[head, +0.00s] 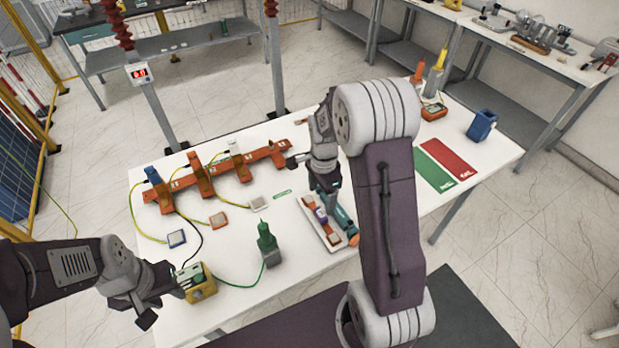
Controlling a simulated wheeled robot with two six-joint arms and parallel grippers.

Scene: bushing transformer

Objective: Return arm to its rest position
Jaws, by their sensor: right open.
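My right arm rises through the middle of the head view, and its gripper (322,175) is open above a white tray (309,222). No object shows between its fingers, though the arm hides part of that area. My left gripper (165,300) comes in from the left at the table's front left edge. Its fingers look apart, close beside a yellow meter-like device (203,289). I cannot tell whether they touch it.
On the white table (235,210) stand an orange rack (215,173) with clamps and cables, a green bottle-shaped tool (267,241), green and red mats (447,160) and a blue holder (482,125). A teal tool (345,220) lies beside the tray.

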